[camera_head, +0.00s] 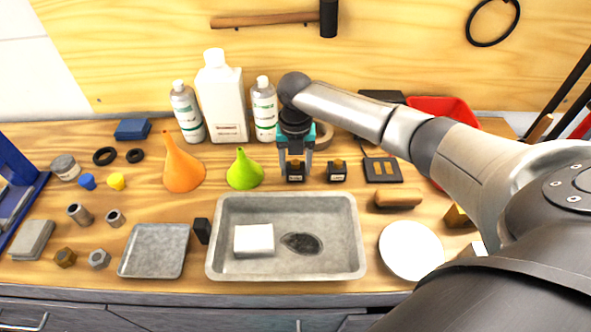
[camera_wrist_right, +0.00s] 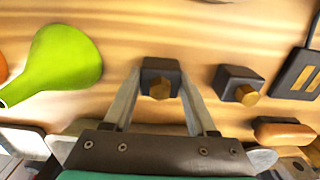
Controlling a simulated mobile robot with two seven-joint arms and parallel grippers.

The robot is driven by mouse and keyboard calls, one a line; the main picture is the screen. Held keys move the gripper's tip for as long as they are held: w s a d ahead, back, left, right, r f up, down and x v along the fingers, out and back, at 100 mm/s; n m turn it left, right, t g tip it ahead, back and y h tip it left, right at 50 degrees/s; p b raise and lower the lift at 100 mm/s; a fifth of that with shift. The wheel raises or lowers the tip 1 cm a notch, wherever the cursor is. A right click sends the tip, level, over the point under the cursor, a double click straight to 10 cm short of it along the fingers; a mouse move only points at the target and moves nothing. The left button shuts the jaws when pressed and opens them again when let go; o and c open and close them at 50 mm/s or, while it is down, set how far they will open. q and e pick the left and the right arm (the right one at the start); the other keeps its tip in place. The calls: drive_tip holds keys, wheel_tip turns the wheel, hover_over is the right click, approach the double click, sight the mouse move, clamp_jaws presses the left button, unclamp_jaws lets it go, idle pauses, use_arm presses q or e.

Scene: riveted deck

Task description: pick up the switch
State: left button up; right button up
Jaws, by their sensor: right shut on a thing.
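The switch (camera_head: 295,177), a small black block with a brass-coloured knob, is behind the large metal tray, right of the green funnel. My right gripper (camera_head: 295,167) comes down over it from behind, one finger on each side, and is shut on it. In the right wrist view, the switch (camera_wrist_right: 160,68) sits between the two fingertips (camera_wrist_right: 161,82), its knob facing the camera. I cannot tell whether it is clear of the table. A similar black block with a brass knob (camera_head: 337,171) stands just to its right, apart from the gripper. My left gripper is not in view.
The green funnel (camera_head: 244,170) stands close on the left. The large metal tray (camera_head: 214,240) lies in front, with a white block in it. A black plate with two yellow pads (camera_head: 382,170) and a brown-topped brush (camera_head: 397,198) lie right. Bottles (camera_head: 222,100) stand behind.

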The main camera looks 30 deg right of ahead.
sight(296, 162)
clamp_jaws()
wheel_tip(296, 162, up, 20)
drive_tip(key=p, duration=0.3)
idle(0.5)
